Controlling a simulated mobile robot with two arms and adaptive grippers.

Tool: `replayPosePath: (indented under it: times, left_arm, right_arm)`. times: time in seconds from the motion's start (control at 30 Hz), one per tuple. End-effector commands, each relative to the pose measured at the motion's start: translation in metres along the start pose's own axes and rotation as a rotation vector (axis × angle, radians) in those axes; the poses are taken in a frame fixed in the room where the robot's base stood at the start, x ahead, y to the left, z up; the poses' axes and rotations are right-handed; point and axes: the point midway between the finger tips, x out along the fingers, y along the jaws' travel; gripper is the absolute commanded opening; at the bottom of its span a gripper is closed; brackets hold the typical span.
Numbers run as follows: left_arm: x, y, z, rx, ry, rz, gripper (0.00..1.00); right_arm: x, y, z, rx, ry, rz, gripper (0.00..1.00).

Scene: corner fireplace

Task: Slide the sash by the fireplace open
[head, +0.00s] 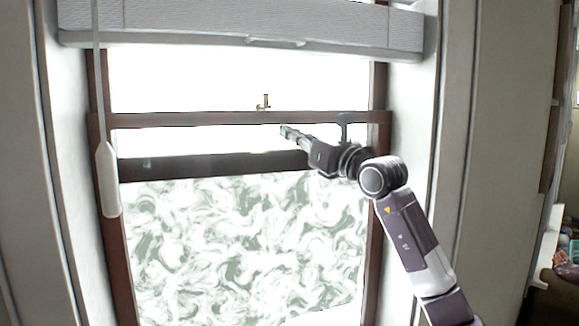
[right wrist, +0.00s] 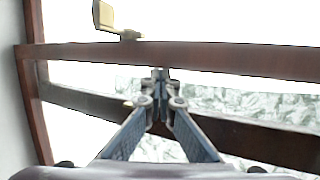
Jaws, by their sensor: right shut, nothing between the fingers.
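The sash window fills the middle of the head view, with brown wooden rails. The upper rail (head: 215,118) carries a small brass latch (head: 264,102). A darker rail (head: 205,164) runs below it, with a bright gap between the two. My right gripper (head: 284,130) is shut and empty, its fingertips just under the upper rail. In the right wrist view the fingertips (right wrist: 160,75) show at the lower edge of the near rail (right wrist: 230,58), and the latch (right wrist: 112,20) stands above, to the left. I cannot tell whether the tips touch the rail. My left gripper is out of view.
A grey blind (head: 240,25) hangs across the top of the window. A cord with a white pull (head: 108,180) hangs at the left side. Swirl-patterned panes (head: 240,240) show below the darker rail. White reveals stand close on both sides.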

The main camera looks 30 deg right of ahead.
Motion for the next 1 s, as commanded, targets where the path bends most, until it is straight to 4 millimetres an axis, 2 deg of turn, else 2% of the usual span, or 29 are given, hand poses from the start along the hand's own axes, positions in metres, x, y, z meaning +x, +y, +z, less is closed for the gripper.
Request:
replayPosePath:
  times: [0.03,0.1,0.3,0.4,0.63,1.0]
  left_arm:
    - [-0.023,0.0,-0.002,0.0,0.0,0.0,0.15]
    - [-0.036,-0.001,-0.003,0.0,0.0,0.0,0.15]
    - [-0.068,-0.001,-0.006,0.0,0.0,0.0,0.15]
    - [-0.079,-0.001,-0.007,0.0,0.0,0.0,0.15]
    - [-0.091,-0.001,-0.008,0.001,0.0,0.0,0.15]
    - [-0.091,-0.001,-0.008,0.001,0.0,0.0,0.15]
  right_arm:
    - [0.005,0.0,0.038,-0.001,-0.022,0.0,0.0]
    - [0.01,0.0,0.059,-0.001,-0.021,0.0,0.0]
    - [0.022,0.0,0.106,-0.002,-0.02,0.0,0.0]
    - [0.026,0.0,0.123,-0.001,-0.019,0.0,0.0]
    - [0.031,0.001,0.142,-0.002,-0.018,0.001,0.0]
    - [0.032,0.001,0.144,-0.002,-0.017,0.001,0.0]
